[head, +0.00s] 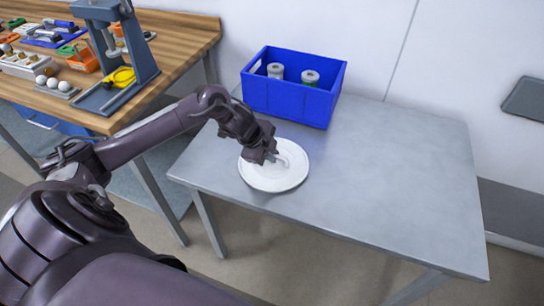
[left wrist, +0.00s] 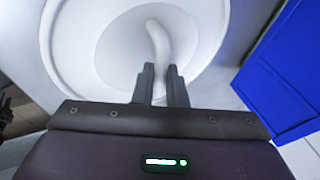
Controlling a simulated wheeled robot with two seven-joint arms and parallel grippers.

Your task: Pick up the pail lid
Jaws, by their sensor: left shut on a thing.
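The white round pail lid (head: 273,180) lies on or just over the left part of the grey metal table; I cannot tell if it touches the table. It also fills the top of the left wrist view (left wrist: 85,60), with its curved raised handle (left wrist: 158,42) in the middle. My left gripper (head: 274,158) reaches down over the lid. Its two fingers (left wrist: 160,84) are shut on the near end of the handle. The fingers and arm hide part of the lid in the head view. My right gripper is not in view.
A blue crate (head: 288,102) with several containers stands behind the lid, close by; it also shows at right in the left wrist view (left wrist: 285,75). The right side of the grey table (head: 400,180) is clear. A wooden bench (head: 185,45) with a press and small items stands at left.

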